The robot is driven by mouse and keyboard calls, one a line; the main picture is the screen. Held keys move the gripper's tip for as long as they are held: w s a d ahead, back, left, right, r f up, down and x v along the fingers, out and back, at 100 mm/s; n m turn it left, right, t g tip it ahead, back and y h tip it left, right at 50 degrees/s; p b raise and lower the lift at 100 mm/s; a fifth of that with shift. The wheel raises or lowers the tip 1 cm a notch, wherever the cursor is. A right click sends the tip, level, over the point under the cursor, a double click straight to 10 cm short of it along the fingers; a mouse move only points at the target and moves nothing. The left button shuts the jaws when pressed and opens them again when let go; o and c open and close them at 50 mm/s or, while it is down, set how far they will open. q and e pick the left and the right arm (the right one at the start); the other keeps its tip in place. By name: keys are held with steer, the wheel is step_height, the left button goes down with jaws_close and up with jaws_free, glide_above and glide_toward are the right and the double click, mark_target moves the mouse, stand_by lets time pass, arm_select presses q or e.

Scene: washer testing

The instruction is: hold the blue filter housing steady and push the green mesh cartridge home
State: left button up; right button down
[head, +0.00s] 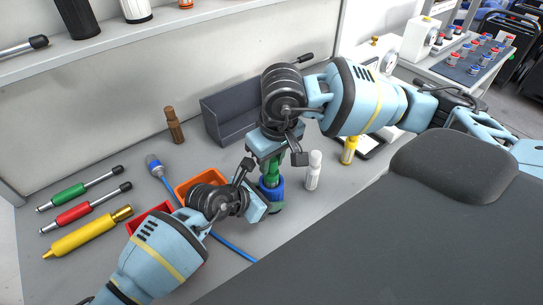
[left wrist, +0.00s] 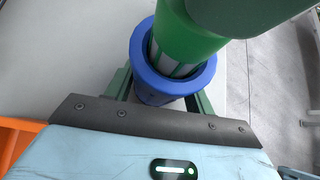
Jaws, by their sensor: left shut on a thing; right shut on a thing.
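The blue filter housing (head: 271,193) stands upright on the bench; in the left wrist view (left wrist: 154,84) its round mouth faces up. My left gripper (head: 262,196) is shut on it from the side, with fingers on both sides of it in the left wrist view. The green mesh cartridge (head: 272,168) is above the housing, its lower end inside the mouth. In the left wrist view the cartridge (left wrist: 190,38) shows grey strips just above the blue rim. My right gripper (head: 276,150) is shut on the cartridge from above. The cartridge's bottom is hidden.
A white bottle (head: 313,171) and a yellow bottle (head: 349,151) stand close to the right. An orange bin (head: 197,183) and a red bin (head: 150,217) are at left, partly behind my left arm. A grey open box (head: 226,119) stands behind. Several tools lie at far left.

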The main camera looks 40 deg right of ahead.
mark_target(272, 171)
steer(key=shift+f, duration=0.25)
stand_by(0.3)
steer(key=shift+f, duration=1.4)
steer(key=c, duration=1.1)
jaws_free()
steer(key=r, duration=0.4)
steer(key=s+r, duration=0.1)
steer(key=r, duration=0.6)
steer(key=shift+s+d+r, duration=0.1)
steer(key=shift+s+r, duration=0.25)
steer(key=shift+s, duration=0.05)
